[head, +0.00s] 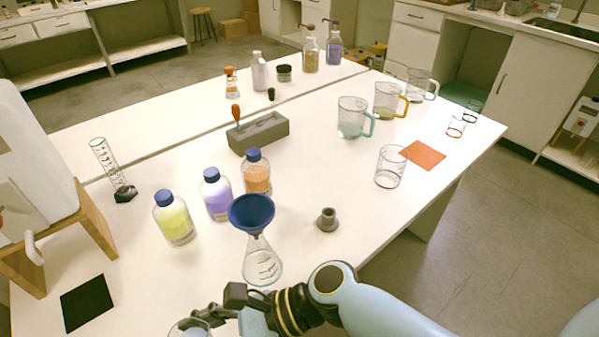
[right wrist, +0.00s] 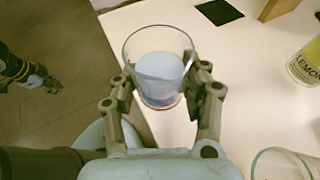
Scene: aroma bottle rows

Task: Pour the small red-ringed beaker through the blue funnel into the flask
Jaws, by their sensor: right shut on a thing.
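The blue funnel (head: 251,211) sits in the neck of the clear flask (head: 262,266), which stands on the table. Part of a clear glass body, likely the flask, shows in the right wrist view (right wrist: 284,166). My right gripper (head: 222,312) is left of and nearer than the flask, shut on a clear glass beaker (head: 187,330).
Yellow (head: 174,218), purple (head: 216,194) and orange (head: 256,172) bottles stand behind the funnel. A grey stopper (head: 327,219) stands to its right. A graduated cylinder (head: 112,168) and black mat (head: 87,302) are at left. A larger beaker (head: 390,166) stands by an orange mat (head: 423,154).

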